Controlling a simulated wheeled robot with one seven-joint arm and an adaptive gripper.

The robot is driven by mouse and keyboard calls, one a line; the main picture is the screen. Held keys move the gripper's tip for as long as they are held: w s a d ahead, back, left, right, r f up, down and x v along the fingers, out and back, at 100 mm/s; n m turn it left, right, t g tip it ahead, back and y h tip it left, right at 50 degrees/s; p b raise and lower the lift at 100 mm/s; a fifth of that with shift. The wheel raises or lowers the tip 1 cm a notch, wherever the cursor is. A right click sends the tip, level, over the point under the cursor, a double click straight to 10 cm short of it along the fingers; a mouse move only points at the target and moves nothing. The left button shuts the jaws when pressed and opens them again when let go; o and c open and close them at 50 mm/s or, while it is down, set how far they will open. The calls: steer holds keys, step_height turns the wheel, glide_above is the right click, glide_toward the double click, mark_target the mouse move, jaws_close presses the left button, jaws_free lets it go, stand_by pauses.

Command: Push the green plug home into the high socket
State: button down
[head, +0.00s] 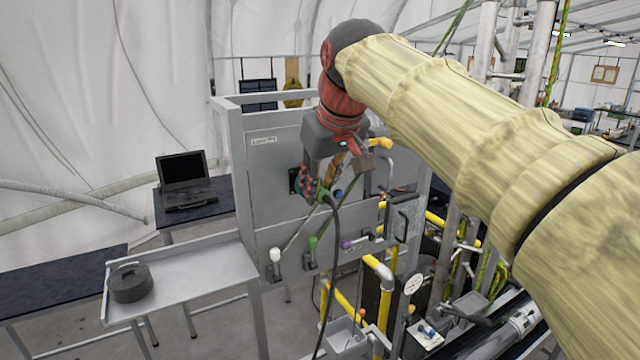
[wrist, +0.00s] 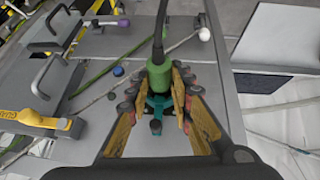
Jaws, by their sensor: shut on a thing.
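The green plug (wrist: 158,76), with a black cable leaving its end, is held between the yellow-padded fingers of my gripper (wrist: 160,98) in the wrist view. In the head view my gripper (head: 318,187) is close to the upright grey panel, and the green plug (head: 323,196) shows at its fingers with the cable hanging down. A dark square socket plate (head: 293,181) shows on the panel just left of the fingers, partly covered by them. A teal part (wrist: 155,104) shows between the fingers. How deep the plug sits is hidden.
The grey panel (head: 262,206) carries a blue knob (wrist: 118,71), a white-knobbed lever (head: 275,256), a green-handled lever (head: 313,243) and a purple knob (head: 346,244). Yellow pipes (head: 378,268) stand at right. A side shelf (head: 190,275) holds a dark coil (head: 130,284).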

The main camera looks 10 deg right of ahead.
steer(key=c, duration=1.5)
jaws_free()
steer(key=shift+w+r, duration=0.1)
steer(key=v, duration=1.1)
steer(key=shift+s+r, duration=0.25)
steer(key=shift+r, duration=0.05)
